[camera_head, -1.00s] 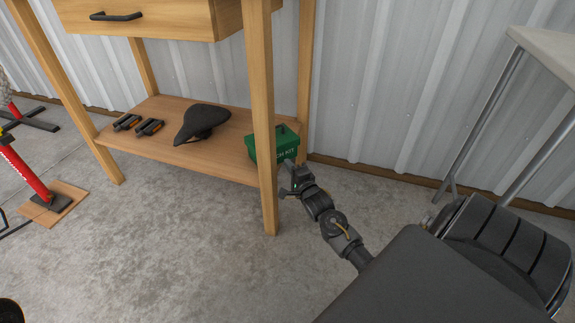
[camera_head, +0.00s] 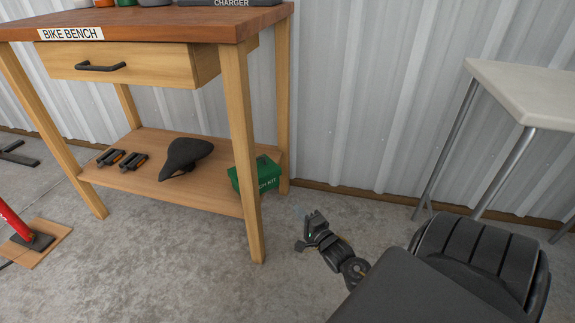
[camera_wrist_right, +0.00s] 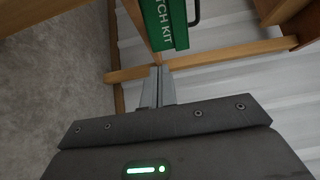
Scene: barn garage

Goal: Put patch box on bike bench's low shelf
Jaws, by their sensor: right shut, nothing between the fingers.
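The green patch box (camera_head: 266,174), with "KIT" legible on its front, rests at the right end of the low shelf (camera_head: 205,194) of the bike bench (camera_head: 150,24). The bench's front right leg hides part of it. In the right wrist view the patch box (camera_wrist_right: 163,22) shows beyond the fingertips, with "TCH KIT" legible. My right gripper (camera_head: 302,214) is shut and empty, apart from the box, to its right and above the concrete floor. It also shows in the right wrist view (camera_wrist_right: 158,72). My left gripper is not in view.
A black bike saddle (camera_head: 186,156) and two pedals (camera_head: 123,160) lie on the low shelf left of the box. A light-topped table (camera_head: 520,92) with metal legs stands at right. A red stand (camera_head: 14,222) is at far left. The floor before the bench is clear.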

